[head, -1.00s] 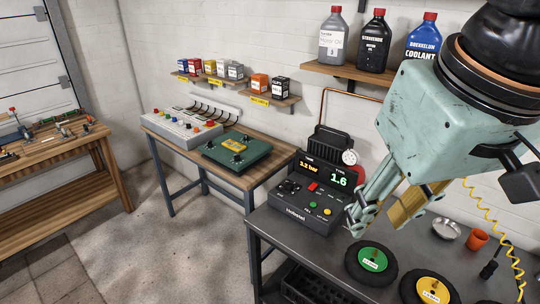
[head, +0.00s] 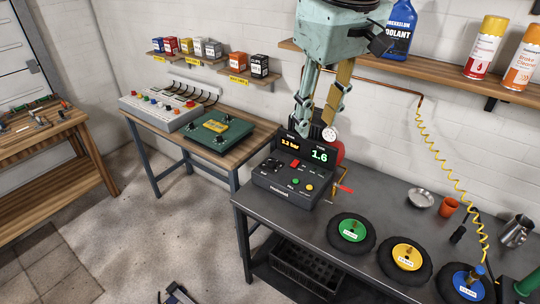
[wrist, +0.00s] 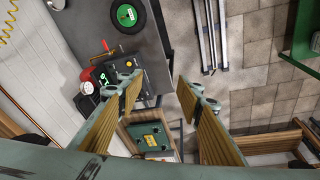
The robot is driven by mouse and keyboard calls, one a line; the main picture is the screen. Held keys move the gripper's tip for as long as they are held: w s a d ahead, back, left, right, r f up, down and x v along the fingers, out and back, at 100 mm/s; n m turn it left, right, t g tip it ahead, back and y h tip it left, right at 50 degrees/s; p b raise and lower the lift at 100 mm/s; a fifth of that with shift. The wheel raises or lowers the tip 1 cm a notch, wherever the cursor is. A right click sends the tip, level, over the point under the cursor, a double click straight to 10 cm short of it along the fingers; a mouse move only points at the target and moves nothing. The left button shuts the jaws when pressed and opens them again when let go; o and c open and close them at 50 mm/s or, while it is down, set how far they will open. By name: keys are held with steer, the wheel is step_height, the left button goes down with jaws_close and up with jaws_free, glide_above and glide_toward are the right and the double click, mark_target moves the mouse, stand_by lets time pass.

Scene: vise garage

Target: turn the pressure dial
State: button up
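A black console (head: 290,196) stands at the left end of the dark metal bench. Its displays read about 3.2 bar in orange and 1.6 in green. Its sloped face carries small dark knobs (head: 269,168), a red switch and green and yellow buttons. I cannot tell which knob is the pressure dial. My gripper (head: 317,122) hangs above the console in the head view, fingers pointing down, apart and empty. In the wrist view the gripper (wrist: 160,85) is also open, and its left finger hides part of the console (wrist: 150,72).
A white gauge (head: 329,134) and a red-handled part (head: 343,188) are beside the console. Wheels with green (head: 353,228), yellow (head: 407,257) and blue hubs lie to the right. A wooden bench (head: 181,154) with a green control box (head: 209,133) stands left. A shelf is above.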

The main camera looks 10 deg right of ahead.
steer(key=w+f+n+p, duration=0.2)
steer(key=w+p, duration=0.1)
steer(key=w, duration=1)
steer(key=n+g+p, duration=0.3)
steer(key=n+p, duration=0.4)
steer(key=p, duration=0.2)
glide_above(272, 160)
step_height(272, 160, down, 28)
steer(key=shift+w+f, duration=0.15)
steer(key=shift+f, duration=0.6)
steer(key=shift+f, duration=0.1)
steer(key=shift+f+p, duration=1.05)
steer(key=shift+f, duration=5.7)
